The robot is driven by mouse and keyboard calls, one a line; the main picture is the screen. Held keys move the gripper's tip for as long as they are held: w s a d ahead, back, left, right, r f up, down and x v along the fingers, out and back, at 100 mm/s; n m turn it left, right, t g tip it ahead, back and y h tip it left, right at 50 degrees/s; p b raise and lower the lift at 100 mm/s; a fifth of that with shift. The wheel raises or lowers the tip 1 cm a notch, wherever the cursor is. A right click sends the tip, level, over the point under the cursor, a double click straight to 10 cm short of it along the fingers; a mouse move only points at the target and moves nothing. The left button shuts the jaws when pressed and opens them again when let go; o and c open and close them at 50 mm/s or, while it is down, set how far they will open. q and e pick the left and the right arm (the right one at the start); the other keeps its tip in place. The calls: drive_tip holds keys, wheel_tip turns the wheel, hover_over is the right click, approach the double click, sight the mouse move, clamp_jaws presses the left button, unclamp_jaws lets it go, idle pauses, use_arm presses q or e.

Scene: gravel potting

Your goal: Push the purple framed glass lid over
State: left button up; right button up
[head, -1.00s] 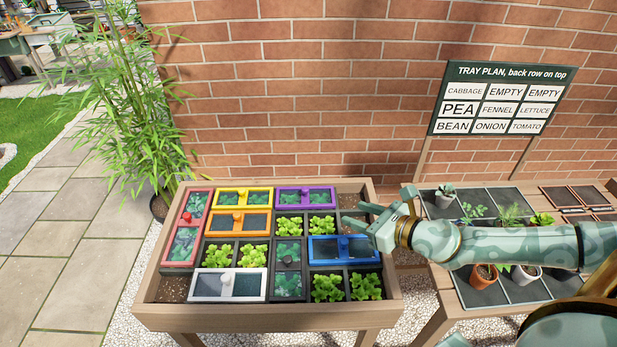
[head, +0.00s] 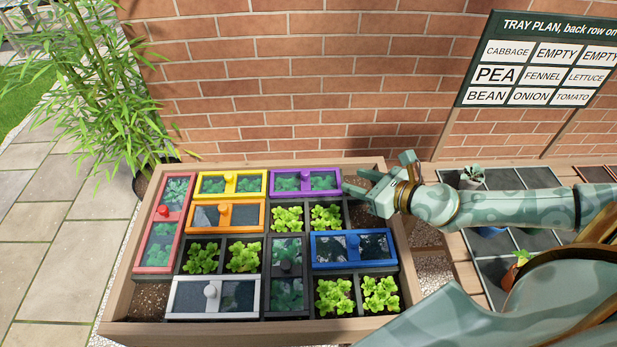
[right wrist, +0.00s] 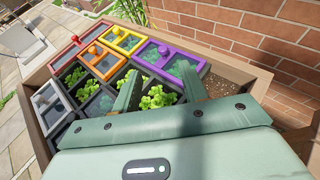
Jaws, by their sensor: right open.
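The purple framed glass lid (head: 305,181) lies at the back of the planter, right of the yellow lid, with a knob at its middle and leafy green under the glass. It also shows in the right wrist view (right wrist: 172,60), beyond my fingers. My right gripper (head: 362,186) is open and empty, just right of the purple lid's right end in the head view. Its two fingers (right wrist: 158,90) show apart in the wrist view, pointing at the lid. I cannot tell whether a finger touches the frame. My left gripper is not in view.
Bare soil (right wrist: 228,84) lies right of the purple lid. Yellow (head: 231,184), orange (head: 225,215), red (head: 165,224), blue (head: 353,248) and white (head: 212,296) lids cover other cells. A brick wall (head: 290,80) stands behind. A second table with pots is at the right.

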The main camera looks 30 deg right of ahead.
wheel_tip(320, 180, down, 4)
drive_tip(key=r+b, duration=0.1)
drive_tip(key=b, duration=0.3)
approach(308, 174)
drive_tip(key=x, duration=0.9)
drive_tip(key=shift+w, duration=0.1)
clamp_jaws()
